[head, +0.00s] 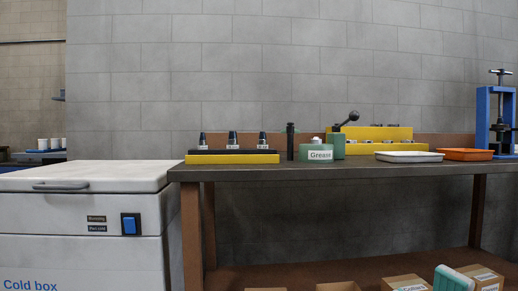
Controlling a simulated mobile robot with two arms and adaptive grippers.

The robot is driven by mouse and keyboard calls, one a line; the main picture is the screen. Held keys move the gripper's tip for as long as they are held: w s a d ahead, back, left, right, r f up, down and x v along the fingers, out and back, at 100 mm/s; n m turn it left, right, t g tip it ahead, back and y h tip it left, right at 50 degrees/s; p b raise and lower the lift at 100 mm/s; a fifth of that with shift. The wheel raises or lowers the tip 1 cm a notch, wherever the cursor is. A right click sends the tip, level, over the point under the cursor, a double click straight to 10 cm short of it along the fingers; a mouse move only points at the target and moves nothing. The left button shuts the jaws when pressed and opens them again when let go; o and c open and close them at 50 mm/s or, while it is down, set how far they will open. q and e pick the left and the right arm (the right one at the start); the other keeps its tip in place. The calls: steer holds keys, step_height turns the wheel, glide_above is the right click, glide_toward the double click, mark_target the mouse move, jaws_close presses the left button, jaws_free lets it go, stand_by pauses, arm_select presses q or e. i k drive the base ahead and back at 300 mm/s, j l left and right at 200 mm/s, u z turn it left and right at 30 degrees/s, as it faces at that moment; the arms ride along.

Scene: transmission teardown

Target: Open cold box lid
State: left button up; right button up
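The cold box (80,245) is a white chest at the lower left, with "Cold box" in blue letters on its front. Its lid (95,174) lies flat and closed on top. A grey bar handle (61,185) sits on the lid's front edge. Neither of my grippers shows in the head view.
A workbench (350,171) adjoins the cold box on the right. It bears a yellow rack (232,158), a green grease tub (316,154), a white tray (409,157), an orange tray (465,155) and a blue press (482,118). Cardboard boxes (405,283) stand below.

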mark_target(128, 176)
steer(key=j+z, duration=0.45)
steer(key=j, duration=0.8)
steer(key=i, duration=0.05)
